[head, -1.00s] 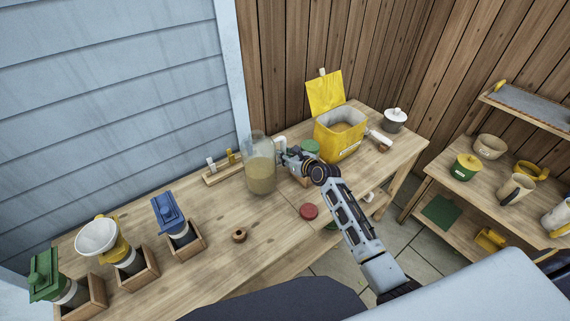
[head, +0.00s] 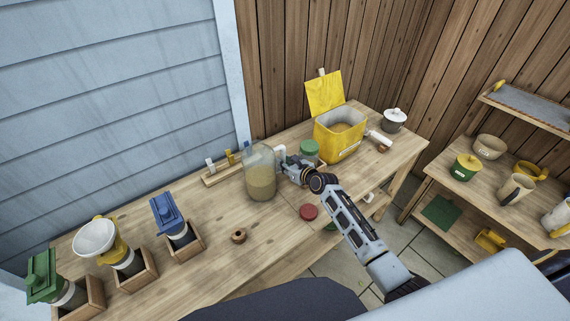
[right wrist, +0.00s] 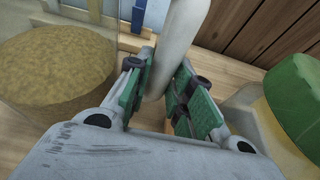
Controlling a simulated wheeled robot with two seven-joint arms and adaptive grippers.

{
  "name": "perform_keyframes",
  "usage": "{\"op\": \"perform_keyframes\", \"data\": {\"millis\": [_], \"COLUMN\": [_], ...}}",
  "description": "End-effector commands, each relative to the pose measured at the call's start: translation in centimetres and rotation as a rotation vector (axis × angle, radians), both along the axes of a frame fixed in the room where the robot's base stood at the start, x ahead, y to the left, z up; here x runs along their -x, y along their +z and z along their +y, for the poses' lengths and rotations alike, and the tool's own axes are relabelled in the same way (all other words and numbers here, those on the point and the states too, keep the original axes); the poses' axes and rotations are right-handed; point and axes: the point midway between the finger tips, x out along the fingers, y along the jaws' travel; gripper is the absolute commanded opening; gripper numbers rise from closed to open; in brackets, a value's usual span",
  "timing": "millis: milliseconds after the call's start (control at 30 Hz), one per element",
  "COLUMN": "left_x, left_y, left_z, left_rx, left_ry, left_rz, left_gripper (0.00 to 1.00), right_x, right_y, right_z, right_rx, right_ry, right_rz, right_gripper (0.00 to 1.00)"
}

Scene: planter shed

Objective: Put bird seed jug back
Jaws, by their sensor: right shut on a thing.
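The bird seed jug (head: 261,182) is a clear jug partly filled with tan seed, upright at the middle of the workbench (head: 215,262). Its base looks to be at the bench top, though I cannot tell if it touches. My right gripper (head: 283,158) is at the jug's right side, shut on its pale handle. In the right wrist view the green finger pads of my right gripper (right wrist: 158,95) close around the handle (right wrist: 182,40), and the seed in the jug (right wrist: 55,65) shows at left. My left gripper is not in view.
A green-lidded jar (head: 309,150) and an open yellow seed box (head: 341,138) stand just right of the gripper. A wooden rack with pegs (head: 222,170) lies behind the jug. A red lid (head: 309,212) and a wooden ring (head: 239,236) lie in front. Feeders in wooden boxes (head: 187,246) stand at left.

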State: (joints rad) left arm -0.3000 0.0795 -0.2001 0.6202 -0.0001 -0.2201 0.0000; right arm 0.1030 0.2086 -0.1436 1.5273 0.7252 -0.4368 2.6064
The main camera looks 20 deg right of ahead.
Motion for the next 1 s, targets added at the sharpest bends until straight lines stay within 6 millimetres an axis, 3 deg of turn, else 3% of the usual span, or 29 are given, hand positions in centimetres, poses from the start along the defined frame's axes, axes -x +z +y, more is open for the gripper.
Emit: {"op": "perform_keyframes", "data": {"millis": [433, 467, 533, 1000], "left_x": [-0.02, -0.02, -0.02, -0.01], "left_y": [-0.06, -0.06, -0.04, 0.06], "left_z": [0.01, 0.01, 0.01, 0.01], "left_rx": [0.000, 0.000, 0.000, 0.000], "left_ry": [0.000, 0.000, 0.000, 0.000], "left_rz": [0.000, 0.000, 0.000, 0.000], "left_gripper": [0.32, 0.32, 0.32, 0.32], "right_x": [-0.15, -0.02, -0.01, -0.01], "right_y": [0.09, -0.27, -0.26, 0.13], "right_z": [0.00, -0.02, -0.03, -0.03], "right_rx": [-0.006, -0.001, -0.001, 0.001], "right_ry": [-0.002, 0.000, 0.000, 0.000], "right_rz": [-0.005, 0.000, 0.000, 0.000], "right_gripper": [0.00, 0.24, 0.32, 0.32]}}
